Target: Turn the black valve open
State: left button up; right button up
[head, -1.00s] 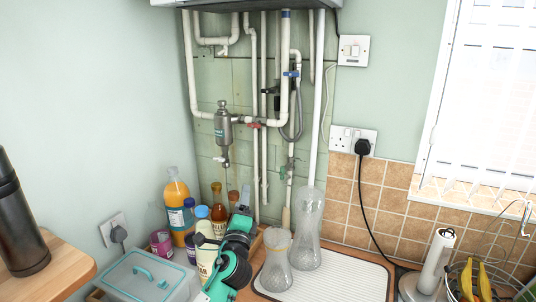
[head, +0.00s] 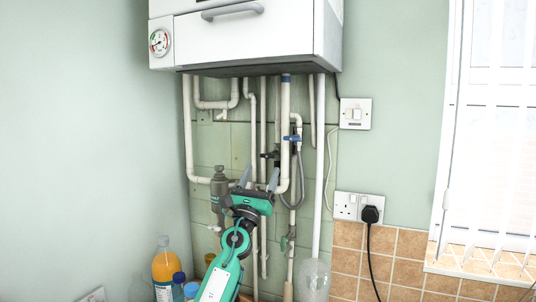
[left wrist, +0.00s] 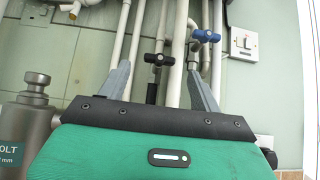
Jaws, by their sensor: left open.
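The black valve (left wrist: 158,59) is a dark T-shaped handle on a thin vertical pipe in the left wrist view. In the head view the black valve (head: 270,155) sits left of the thick white pipe, just below the level of the blue valve (head: 292,138). My left gripper (head: 258,178) is open and empty, its grey fingers pointing up below the black valve. In the left wrist view the fingers of my left gripper (left wrist: 160,82) stand apart, with the black valve between and beyond them, apart from both. My right gripper is not in view.
A grey metal filter (head: 219,188) stands close left of my left gripper. White pipes run down the wall under the white boiler (head: 245,35). A socket (head: 357,208) with a black plug is at the right. Bottles (head: 166,272) stand below left.

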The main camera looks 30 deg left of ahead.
aim_at(267, 157)
pick_arm(q)
jog(key=shift+x, duration=3.6)
jog(key=shift+c, duration=0.3)
jog(key=c, duration=0.9)
